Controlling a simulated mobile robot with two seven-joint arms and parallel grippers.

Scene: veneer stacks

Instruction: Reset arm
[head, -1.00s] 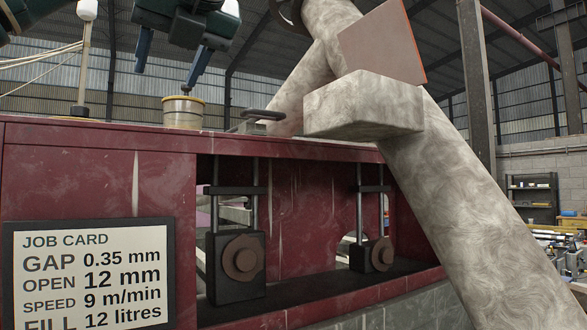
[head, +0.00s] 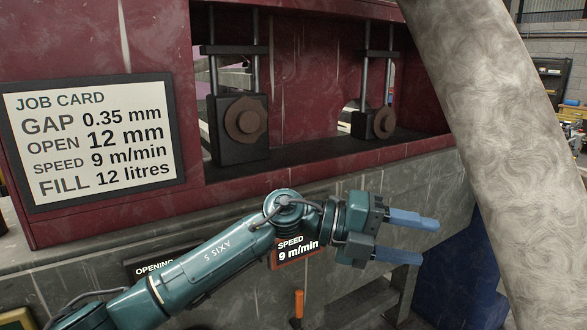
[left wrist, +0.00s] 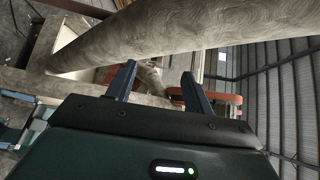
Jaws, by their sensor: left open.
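My left arm comes in from the lower left of the head view, teal and marked AXIS 5. Its left gripper (head: 412,240) points right, with two blue fingers apart and nothing between them. It is in front of the grey block base, below the red machine (head: 300,95). In the left wrist view the two dark fingers (left wrist: 160,82) also stand apart and empty. My right gripper is not in view.
A thick mottled pipe (head: 475,120) slants down right of the gripper and crosses the left wrist view (left wrist: 180,32). A job card (head: 92,142) is on the machine's front. A small SPEED sign (head: 297,251) is behind my arm. A blue object (head: 455,275) stands low at right.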

